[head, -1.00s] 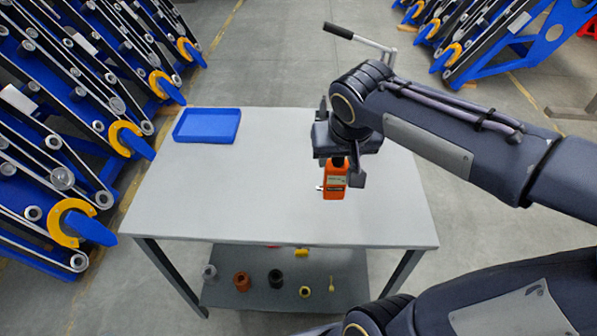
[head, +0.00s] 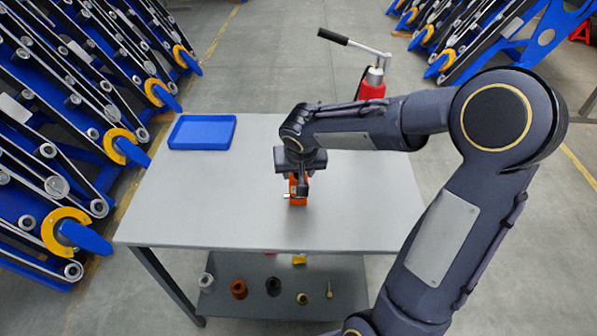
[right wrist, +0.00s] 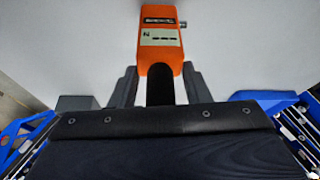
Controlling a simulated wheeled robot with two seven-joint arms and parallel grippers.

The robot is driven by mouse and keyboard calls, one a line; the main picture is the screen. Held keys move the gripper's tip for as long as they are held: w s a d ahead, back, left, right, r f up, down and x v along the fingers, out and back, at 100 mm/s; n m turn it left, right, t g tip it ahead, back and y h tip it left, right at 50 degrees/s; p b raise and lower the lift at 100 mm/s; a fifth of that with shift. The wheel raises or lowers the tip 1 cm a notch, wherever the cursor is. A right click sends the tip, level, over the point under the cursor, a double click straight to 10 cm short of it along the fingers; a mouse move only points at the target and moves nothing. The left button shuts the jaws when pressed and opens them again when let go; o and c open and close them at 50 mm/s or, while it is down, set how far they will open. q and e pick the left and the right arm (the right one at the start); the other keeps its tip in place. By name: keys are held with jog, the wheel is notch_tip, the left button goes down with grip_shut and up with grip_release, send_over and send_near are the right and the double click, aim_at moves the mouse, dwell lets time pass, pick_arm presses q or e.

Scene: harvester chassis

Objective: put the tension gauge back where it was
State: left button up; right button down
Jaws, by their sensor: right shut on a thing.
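The tension gauge (head: 298,200) is a small orange device with a pale label, held over the middle of the grey table (head: 250,222). My right gripper (head: 301,184) is above it and shut on it. In the right wrist view the gauge (right wrist: 161,45) stands out beyond the two dark fingers (right wrist: 160,88), with a small metal knob on its side. I cannot tell whether its lower end touches the tabletop. My left gripper is not in view.
A blue tray (head: 202,133) lies at the table's back left corner. The rest of the tabletop is bare. Several small parts sit on the lower shelf (head: 250,305). A red jack (head: 371,86) with a long handle stands behind the table. Blue machine frames (head: 60,130) line the left.

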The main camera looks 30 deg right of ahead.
jog(key=shift+f, duration=0.2)
jog(key=c, duration=0.8)
grip_release()
jog(key=shift+o, duration=0.2)
jog(key=shift+r, duration=0.1)
jog(key=shift+r, duration=0.25)
jog(key=p+v, duration=0.1)
jog(key=v, duration=1)
jog(key=s+a+f+n+y, duration=0.1)
jog(key=s+a+f+y, duration=0.1)
jog(key=s, duration=0.7)
jog(key=s+a+f+n+t+y, duration=0.1)
jog(key=s+a+f+n+y, duration=0.1)
jog(key=s, duration=0.8)
jog(key=shift+a+f+t+y, duration=0.15)
jog(key=shift+a+t+y, duration=0.15)
jog(key=shift+a+y, duration=0.6)
notch_tip(320, 180, up, 4)
jog(key=p, duration=0.4)
jog(key=shift+a, duration=0.1)
